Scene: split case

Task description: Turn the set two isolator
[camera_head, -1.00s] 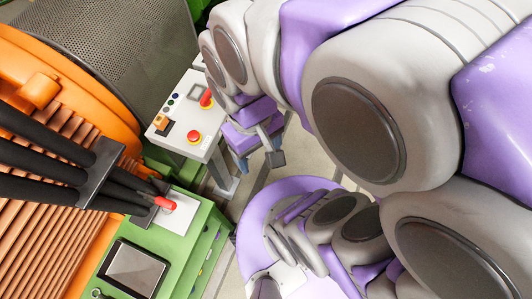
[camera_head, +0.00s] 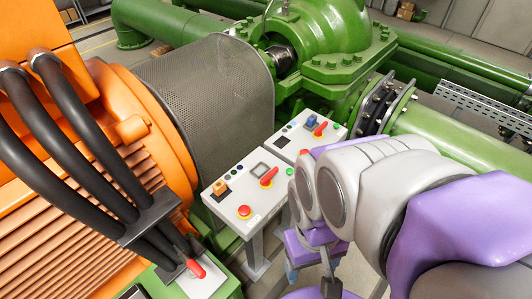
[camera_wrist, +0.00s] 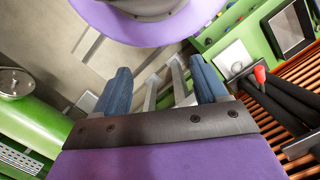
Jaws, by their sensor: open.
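Three red rotary handles show in the head view, and I cannot read which is set two's isolator. One red handle (camera_head: 269,177) is on the near white panel (camera_head: 258,208), another red handle (camera_head: 321,128) on the far white panel (camera_head: 291,137). A third red handle (camera_head: 195,269) is on a white plate by the black cables; the wrist view also shows it (camera_wrist: 260,74). My gripper (camera_head: 311,278) is open and empty, low beside the near panel's right side. In the wrist view my gripper (camera_wrist: 160,66) points down past grey posts, touching no handle.
A red stop button (camera_head: 244,212) and an orange knob (camera_head: 220,187) share the near panel. A blue knob (camera_head: 312,120) is on the far one. The orange motor (camera_head: 125,120), mesh guard (camera_head: 215,80) and green pump (camera_head: 340,40) crowd the left and back.

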